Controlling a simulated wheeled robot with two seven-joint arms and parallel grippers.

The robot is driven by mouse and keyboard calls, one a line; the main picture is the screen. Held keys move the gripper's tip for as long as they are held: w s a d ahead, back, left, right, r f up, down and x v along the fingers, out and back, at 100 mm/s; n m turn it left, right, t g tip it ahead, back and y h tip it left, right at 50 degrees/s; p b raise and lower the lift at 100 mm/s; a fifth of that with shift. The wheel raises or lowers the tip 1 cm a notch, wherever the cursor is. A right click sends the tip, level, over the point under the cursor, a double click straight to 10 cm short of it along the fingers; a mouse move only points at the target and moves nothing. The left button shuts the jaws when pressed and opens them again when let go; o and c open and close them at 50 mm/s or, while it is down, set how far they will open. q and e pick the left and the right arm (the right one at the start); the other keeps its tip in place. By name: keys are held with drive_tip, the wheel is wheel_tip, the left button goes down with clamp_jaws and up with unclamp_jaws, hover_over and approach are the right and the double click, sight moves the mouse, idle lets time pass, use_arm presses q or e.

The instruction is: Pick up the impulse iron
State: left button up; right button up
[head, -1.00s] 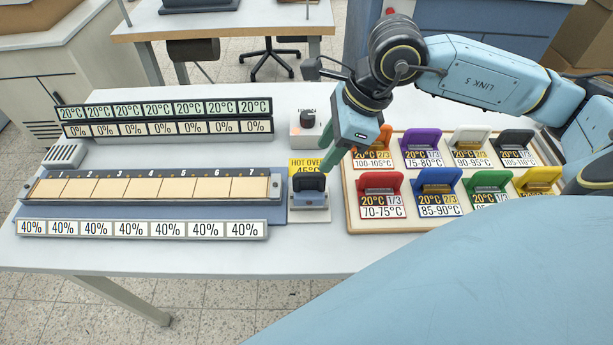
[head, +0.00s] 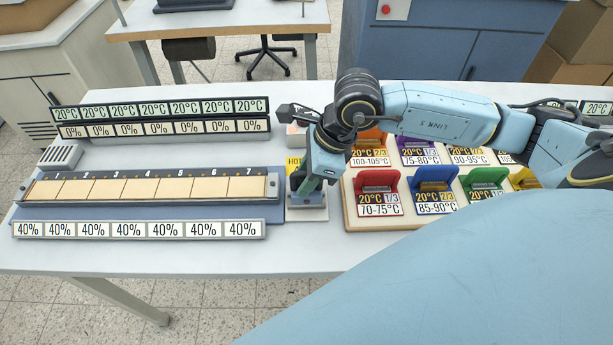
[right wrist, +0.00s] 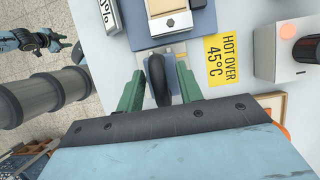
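The impulse iron shows in the right wrist view as a dark rounded handle (right wrist: 157,82) on a blue-grey base. It stands on its pale plate (head: 308,214) at the right end of the numbered strip. In the head view, my right gripper (head: 303,188) covers most of it. In the right wrist view, the right gripper's green fingers (right wrist: 160,70) are open, one on each side of the handle, with visible gaps. A blue and black arm part, seemingly my left arm, is small at the left of that view; its finger state is unclear.
A yellow "HOT OVER 45°C" sign (right wrist: 226,58) lies just beyond the iron. A box with a lit button (right wrist: 285,45) stands behind. A tray (head: 352,212) of coloured temperature holders is close on the right; the numbered strip (head: 150,189) is on the left.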

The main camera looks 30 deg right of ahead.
clamp_jaws()
drive_tip(key=shift+r, duration=0.1)
